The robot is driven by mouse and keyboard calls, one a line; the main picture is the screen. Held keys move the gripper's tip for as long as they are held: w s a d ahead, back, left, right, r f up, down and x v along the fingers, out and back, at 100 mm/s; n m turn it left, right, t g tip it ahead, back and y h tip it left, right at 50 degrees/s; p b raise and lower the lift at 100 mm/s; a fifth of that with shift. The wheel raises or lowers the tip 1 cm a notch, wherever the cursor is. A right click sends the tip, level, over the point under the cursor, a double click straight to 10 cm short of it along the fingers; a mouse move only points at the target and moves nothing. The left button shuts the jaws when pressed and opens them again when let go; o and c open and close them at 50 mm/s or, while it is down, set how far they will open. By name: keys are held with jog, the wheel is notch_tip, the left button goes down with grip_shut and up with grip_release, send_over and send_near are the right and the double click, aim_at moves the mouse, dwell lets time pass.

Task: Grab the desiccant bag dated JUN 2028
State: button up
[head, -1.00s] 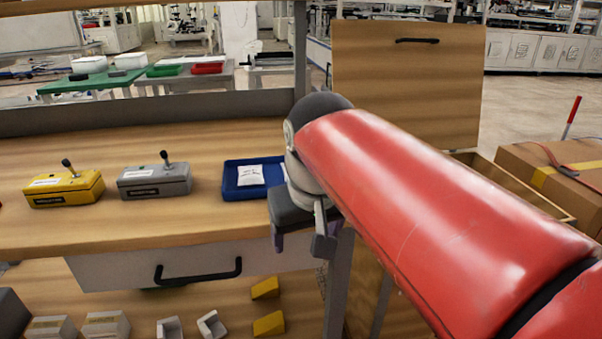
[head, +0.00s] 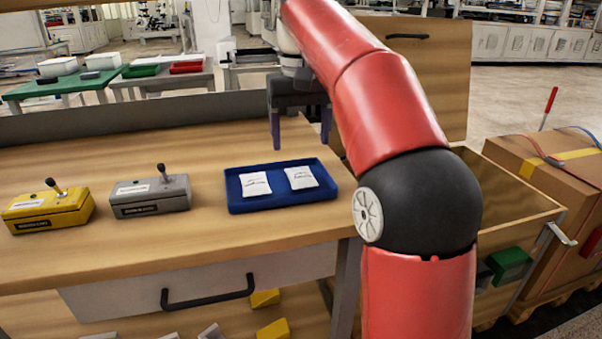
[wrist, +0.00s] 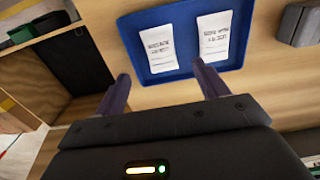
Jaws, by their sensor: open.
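Two white desiccant bags lie flat, side by side and apart, in a blue tray on the wooden bench: a left bag (head: 255,184) and a right bag (head: 301,178) in the head view. Both also show in the wrist view, one at the left (wrist: 160,48) and one at the right (wrist: 214,37). Each has dark print that is too small to read, so I cannot tell which says JUN 2028. My gripper (head: 300,143) is open and empty, above the tray's far side. Its fingers also show in the wrist view (wrist: 160,88), apart from both bags.
The blue tray (head: 285,207) has a low rim. A grey box (head: 150,197) and a yellow box (head: 48,212), each with an upright lever, stand to its left. An open wooden drawer (head: 520,200) and a cardboard box (head: 545,165) are at the right.

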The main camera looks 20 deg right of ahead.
aim_at(301, 171)
notch_tip(301, 171, down, 8)
jog(key=b, duration=0.2)
jog(key=shift+r+b, duration=0.2)
jog(key=shift+b, duration=0.1)
jog(key=c, duration=1.1)
jog(key=shift+r, duration=0.1)
